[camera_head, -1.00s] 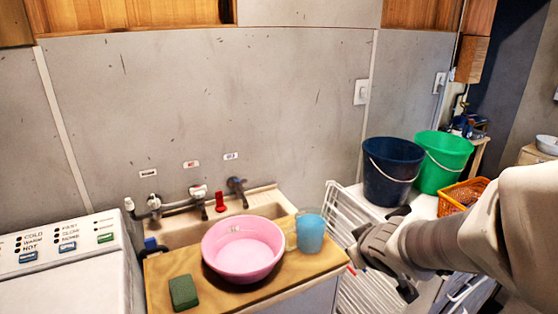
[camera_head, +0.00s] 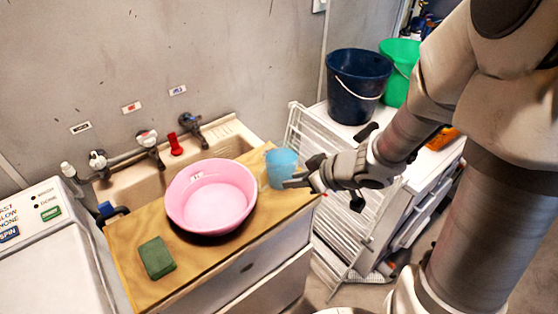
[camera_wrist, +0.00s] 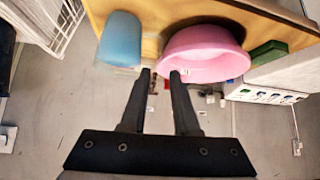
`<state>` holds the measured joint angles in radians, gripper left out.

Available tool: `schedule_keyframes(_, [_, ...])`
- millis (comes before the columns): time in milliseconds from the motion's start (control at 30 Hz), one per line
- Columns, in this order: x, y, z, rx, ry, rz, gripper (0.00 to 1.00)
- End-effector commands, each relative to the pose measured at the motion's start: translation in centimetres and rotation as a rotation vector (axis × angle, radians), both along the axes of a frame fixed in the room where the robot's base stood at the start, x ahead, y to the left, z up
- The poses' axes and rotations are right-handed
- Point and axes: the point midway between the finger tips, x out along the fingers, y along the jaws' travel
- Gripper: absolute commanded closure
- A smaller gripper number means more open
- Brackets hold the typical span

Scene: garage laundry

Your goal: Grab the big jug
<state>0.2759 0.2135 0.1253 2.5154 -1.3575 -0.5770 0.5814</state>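A light-blue jug (camera_head: 282,170) stands upright on the wooden board (camera_head: 135,262), at its back right end beside a pink basin (camera_head: 210,198). My gripper (camera_head: 304,174) is just right of the jug in the head view, its fingers pointing toward it; whether they touch cannot be told there. In the wrist view, the jug (camera_wrist: 121,40) is at the upper left, left of the fingertips. The gripper (camera_wrist: 161,76) shows two black fingers apart with nothing between them. The jug's handle cannot be made out.
A green sponge (camera_head: 156,257) lies at the board's front left. Behind are the sink (camera_head: 128,178) and its taps. A white drying rack (camera_head: 345,225) stands to the right, with a dark blue bucket (camera_head: 356,85) and a green bucket (camera_head: 398,62) beyond.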

Motion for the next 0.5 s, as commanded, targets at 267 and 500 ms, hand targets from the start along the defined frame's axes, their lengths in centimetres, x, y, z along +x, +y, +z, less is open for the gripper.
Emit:
schedule_keyframes(267, [2.9, 2.8, -4.7, 0.000, 0.002, 0.004, 0.71])
schedule_keyframes(500, [5.3, 4.9, -7.6, -0.001, 0.001, 0.001, 0.71])
